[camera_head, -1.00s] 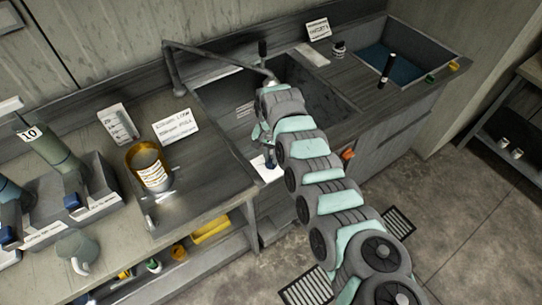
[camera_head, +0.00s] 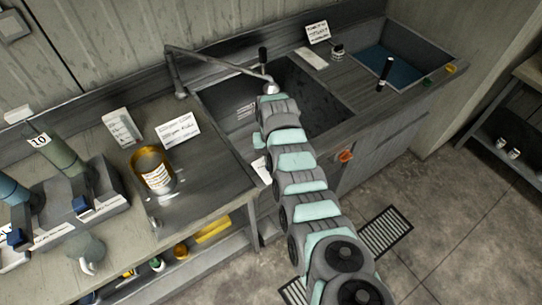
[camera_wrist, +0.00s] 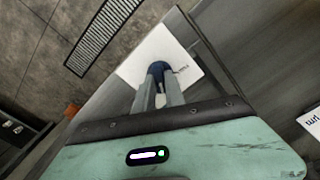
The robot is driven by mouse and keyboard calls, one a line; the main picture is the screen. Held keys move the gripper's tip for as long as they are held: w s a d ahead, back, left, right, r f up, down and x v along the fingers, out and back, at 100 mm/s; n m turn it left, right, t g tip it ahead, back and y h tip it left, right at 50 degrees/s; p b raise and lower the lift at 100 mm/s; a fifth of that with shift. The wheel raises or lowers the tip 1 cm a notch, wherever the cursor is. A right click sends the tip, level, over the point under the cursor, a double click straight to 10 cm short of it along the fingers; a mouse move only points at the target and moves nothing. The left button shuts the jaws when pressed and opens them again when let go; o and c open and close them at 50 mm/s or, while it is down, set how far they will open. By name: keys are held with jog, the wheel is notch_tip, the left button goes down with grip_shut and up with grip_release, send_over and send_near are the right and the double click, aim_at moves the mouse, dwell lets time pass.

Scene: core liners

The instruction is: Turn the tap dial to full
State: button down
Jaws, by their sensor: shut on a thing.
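The dark blue dial (camera_wrist: 159,67) shows in the wrist view in front of a white plate (camera_wrist: 166,55) with a small dark mark or lettering. My gripper (camera_wrist: 159,75) is shut on the blue dial, its two grey fingers close together at it. In the head view my arm reaches to the sink front, and its body hides the dial and fingertips. Part of the white plate (camera_head: 261,168) shows left of my arm. I cannot read the dial's setting. The tap (camera_head: 215,59) has a long grey spout over the sink.
The sink basin (camera_head: 318,100) lies beyond my arm. An orange knob (camera_head: 345,156) is on the front to the right. A yellow-brown labelled can (camera_head: 152,171) and a white card (camera_head: 178,131) stand on the counter at left. Floor grates lie below.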

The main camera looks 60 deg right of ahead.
jog(key=n, duration=0.4)
jog(key=shift+n, duration=0.3)
jog(key=n, duration=0.3)
jog(key=shift+n+b, duration=0.35)
jog(key=shift+n, duration=0.05)
jog(key=n+b, duration=0.1)
jog(key=n, duration=0.3)
jog(key=shift+f, duration=0.1)
jog(key=shift+n+b, duration=0.85)
jog(key=shift+n, duration=1.15)
jog(key=c, duration=1.4)
grip_release()
jog(key=shift+r, duration=0.2)
